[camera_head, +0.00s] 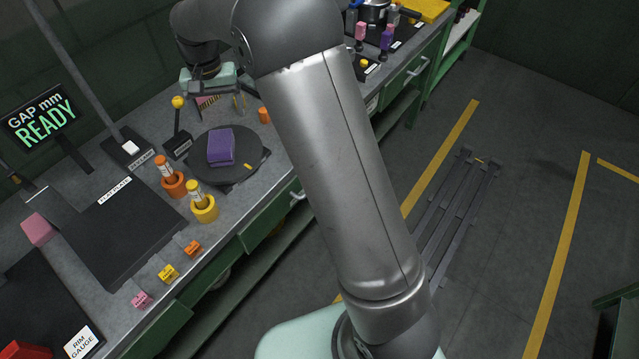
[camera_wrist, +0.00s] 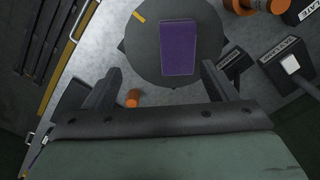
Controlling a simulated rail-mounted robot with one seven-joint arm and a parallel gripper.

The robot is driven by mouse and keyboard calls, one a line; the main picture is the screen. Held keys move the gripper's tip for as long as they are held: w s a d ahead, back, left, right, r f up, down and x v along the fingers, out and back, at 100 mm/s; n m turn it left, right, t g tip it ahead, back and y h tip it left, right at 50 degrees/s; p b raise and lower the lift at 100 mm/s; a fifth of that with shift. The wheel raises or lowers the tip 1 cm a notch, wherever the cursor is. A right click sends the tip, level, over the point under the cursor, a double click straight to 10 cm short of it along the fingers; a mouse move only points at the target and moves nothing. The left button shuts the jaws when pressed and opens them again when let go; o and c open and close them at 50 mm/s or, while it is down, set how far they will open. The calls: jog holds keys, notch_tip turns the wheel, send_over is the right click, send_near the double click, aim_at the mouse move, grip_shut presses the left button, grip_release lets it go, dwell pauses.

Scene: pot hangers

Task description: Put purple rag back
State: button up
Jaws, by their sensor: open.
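The purple rag (camera_head: 221,147), a block-like purple piece, lies on a dark round plate (camera_head: 250,173) on the bench. In the wrist view the purple rag (camera_wrist: 180,47) lies flat on the round plate (camera_wrist: 145,50), beyond and between the finger lines. My gripper (camera_head: 214,104) is behind the plate in the head view, apart from the rag. In the wrist view my gripper (camera_wrist: 158,80) is open, with its two dark fingers wide apart and nothing between them.
Orange (camera_head: 173,184) and yellow (camera_head: 204,209) ring holders with bottles stand left of the plate. A yellow-knobbed post (camera_head: 178,104) stands beside the plate. An orange cylinder (camera_wrist: 132,98) is near one finger.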

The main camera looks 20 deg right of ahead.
jog(key=s+d+r, duration=0.5)
jog(key=s+d, duration=0.2)
jog(key=s, duration=0.3)
jog(key=s+d+f+n, duration=0.1)
jog(key=s+d, duration=0.3)
jog(key=s, duration=0.7)
jog(key=s+d+f+n, duration=0.1)
jog(key=s+d, duration=0.3)
jog(key=s, duration=0.8)
jog(key=shift+s+f+t, duration=0.2)
jog(key=shift+f+t, duration=0.1)
jog(key=shift+f, duration=0.45)
